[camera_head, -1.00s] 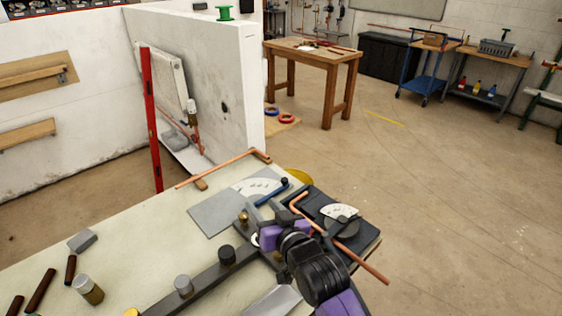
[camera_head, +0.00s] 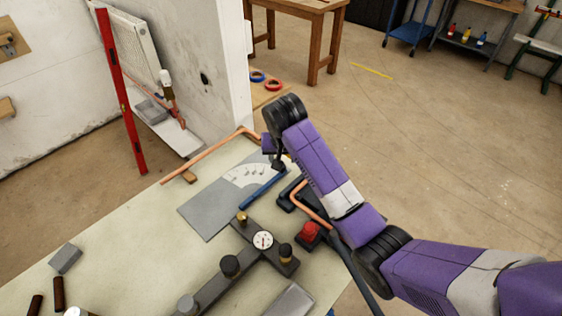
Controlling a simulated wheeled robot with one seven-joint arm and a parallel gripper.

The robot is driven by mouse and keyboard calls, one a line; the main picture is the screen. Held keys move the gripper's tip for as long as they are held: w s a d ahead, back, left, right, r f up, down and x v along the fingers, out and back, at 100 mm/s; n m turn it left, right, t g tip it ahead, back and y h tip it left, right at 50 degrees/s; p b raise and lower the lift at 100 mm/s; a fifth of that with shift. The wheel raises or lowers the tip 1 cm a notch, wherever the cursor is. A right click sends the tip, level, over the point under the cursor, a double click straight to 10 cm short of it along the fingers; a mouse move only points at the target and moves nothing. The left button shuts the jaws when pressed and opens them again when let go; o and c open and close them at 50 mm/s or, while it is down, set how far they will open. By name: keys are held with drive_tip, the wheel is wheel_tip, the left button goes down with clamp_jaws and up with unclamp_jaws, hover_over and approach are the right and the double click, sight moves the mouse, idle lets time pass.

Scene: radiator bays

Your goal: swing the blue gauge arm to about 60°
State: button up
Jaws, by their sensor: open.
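The gauge is a grey plate (camera_head: 205,208) with a white, marked arc scale (camera_head: 243,176) on the bench. Its blue arm (camera_head: 262,191) lies slanted across the plate, its far end up and right, on the right side of the scale. The knob at that far end is hidden behind my gripper (camera_head: 278,163). My gripper points down over the far end of the blue arm, with its fingers small and dark in this view. I cannot tell whether they touch the knob or straddle it.
A copper pipe (camera_head: 210,155) runs behind the plate. A dark bar fixture with a round dial (camera_head: 263,240) and knobs stands in front. A bent copper pipe (camera_head: 310,205) and a red knob (camera_head: 310,231) are at the right, near my arm.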

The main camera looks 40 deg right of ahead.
sight(270, 180)
drive_tip(key=shift+p+x, duration=0.5)
drive_tip(key=shift+x, duration=3)
clamp_jaws()
